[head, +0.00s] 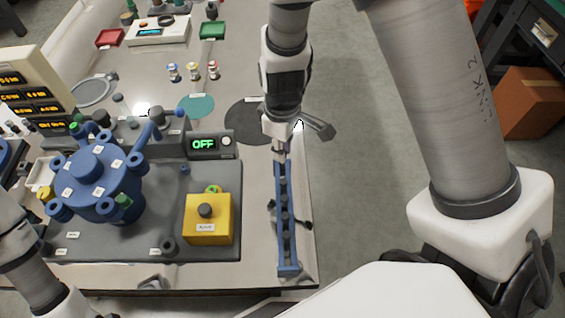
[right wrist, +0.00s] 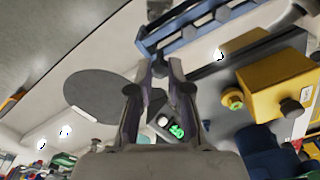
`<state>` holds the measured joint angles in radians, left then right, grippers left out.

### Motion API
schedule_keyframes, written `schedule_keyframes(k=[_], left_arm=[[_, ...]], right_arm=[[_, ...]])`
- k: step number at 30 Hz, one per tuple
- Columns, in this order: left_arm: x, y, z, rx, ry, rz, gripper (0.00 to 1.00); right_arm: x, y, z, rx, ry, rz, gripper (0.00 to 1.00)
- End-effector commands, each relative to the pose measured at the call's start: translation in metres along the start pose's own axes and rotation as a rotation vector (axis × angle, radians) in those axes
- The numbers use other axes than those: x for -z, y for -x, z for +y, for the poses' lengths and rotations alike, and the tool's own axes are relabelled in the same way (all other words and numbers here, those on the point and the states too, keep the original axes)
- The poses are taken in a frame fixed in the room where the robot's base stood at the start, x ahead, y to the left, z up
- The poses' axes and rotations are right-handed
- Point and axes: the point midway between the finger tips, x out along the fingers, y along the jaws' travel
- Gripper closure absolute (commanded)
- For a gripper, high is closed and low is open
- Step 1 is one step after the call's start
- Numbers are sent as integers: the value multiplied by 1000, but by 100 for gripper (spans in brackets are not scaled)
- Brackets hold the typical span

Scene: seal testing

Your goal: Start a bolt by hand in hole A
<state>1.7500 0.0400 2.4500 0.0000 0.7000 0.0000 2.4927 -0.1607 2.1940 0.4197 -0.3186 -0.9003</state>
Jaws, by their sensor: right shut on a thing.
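The blue round housing (head: 95,180) stands on the grey base plate at the left, with round lugs around its rim and small white labels. I cannot read which label is A. The long blue bolt rack (head: 288,268) lies along the table's right edge; it also shows at the top of the right wrist view (right wrist: 205,32). My right gripper (head: 281,152) points down at the rack's far end. Its fingers, also in the right wrist view (right wrist: 160,72), are shut on a small bolt, mostly hidden between the tips. My left arm shows at lower left, but its gripper is out of view.
A yellow box (head: 208,226) with a dark knob stands between housing and rack. Behind it is a display reading OFF (head: 204,144). A dark round mat (head: 248,122) lies left of my right gripper. Open floor lies right of the table.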

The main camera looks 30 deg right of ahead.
Motion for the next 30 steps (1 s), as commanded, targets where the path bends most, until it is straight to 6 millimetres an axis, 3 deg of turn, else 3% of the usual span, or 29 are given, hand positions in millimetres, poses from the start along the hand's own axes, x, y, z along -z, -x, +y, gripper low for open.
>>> schedule_keyframes(k=[6, 17, 23, 24, 27, 28, 30], left_arm=[[0, 17, 0, 0, 0, 0, 14], [0, 16, 0, 0, 0, 0, 14], [0, 16, 0, 0, 0, 0, 14], [0, 16, 0, 0, 0, 0, 18], [0, 19, 0, 0, 0, 0, 53], [0, 21, 0, 0, 0, 0, 58], [0, 28, 0, 0, 0, 0, 58]], right_arm=[[0, 19, 0, 0, 1, 0, 100], [2, 18, 1, 0, -11, 0, 100], [40, -9, 18, 2, -291, 0, 100], [49, -16, 22, 2, -367, 1, 100], [67, -28, 29, 1, -522, 0, 100], [70, -29, 31, 1, -551, -1, 100], [74, -24, 32, 0, -592, 1, 100]])
